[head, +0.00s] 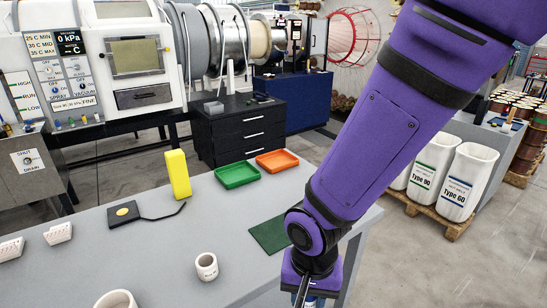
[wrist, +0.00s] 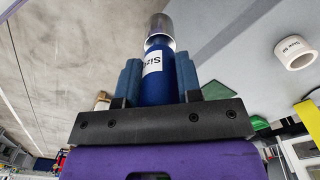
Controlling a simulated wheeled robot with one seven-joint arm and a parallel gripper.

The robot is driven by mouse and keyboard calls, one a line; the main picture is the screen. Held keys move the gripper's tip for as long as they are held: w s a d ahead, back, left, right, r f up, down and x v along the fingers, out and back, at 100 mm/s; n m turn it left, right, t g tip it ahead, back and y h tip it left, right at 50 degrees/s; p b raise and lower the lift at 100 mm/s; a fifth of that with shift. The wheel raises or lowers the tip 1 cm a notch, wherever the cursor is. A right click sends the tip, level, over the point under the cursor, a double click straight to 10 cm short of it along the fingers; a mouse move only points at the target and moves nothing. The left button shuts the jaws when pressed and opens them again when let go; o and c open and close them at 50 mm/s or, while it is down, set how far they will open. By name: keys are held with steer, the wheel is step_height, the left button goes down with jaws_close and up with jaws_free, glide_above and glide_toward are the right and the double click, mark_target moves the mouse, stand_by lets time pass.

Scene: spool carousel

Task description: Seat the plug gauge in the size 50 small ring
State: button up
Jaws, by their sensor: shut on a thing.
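The plug gauge (wrist: 157,80) has a blue handle, a white label partly reading "Siz" and a bright metal end. My gripper (wrist: 158,78) is shut on its handle, one blue finger on each side, with the metal end pointing away from the palm. A small white ring (head: 206,266) with dark lettering stands on the table in the head view. A white ring with lettering also shows at the right of the wrist view (wrist: 296,53), apart from the gauge; its size is hard to read. In the head view my gripper is largely cut off at the bottom edge.
A larger white ring (head: 115,300) is cut off at the bottom. Bare tabletop surrounds the small ring.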

steer(key=shift+w+d+f, duration=0.2)
steer(key=shift+w+f, duration=0.1)
steer(key=shift+w, duration=0.3)
steer(key=w+d+f, duration=0.4)
steer(key=w+d, duration=0.4)
steer(key=w, duration=0.1)
steer(key=w+d+f+n, duration=0.1)
steer(key=w+d+f, duration=0.4)
steer(key=w, duration=0.5)
steer(key=w+d+f+n, duration=0.1)
steer(key=w+d+f, duration=0.3)
steer(key=w+d, duration=0.5)
steer(key=shift+w+d+f, duration=0.15)
steer(key=shift+w+d, duration=0.2)
steer(key=shift+d, duration=0.5)
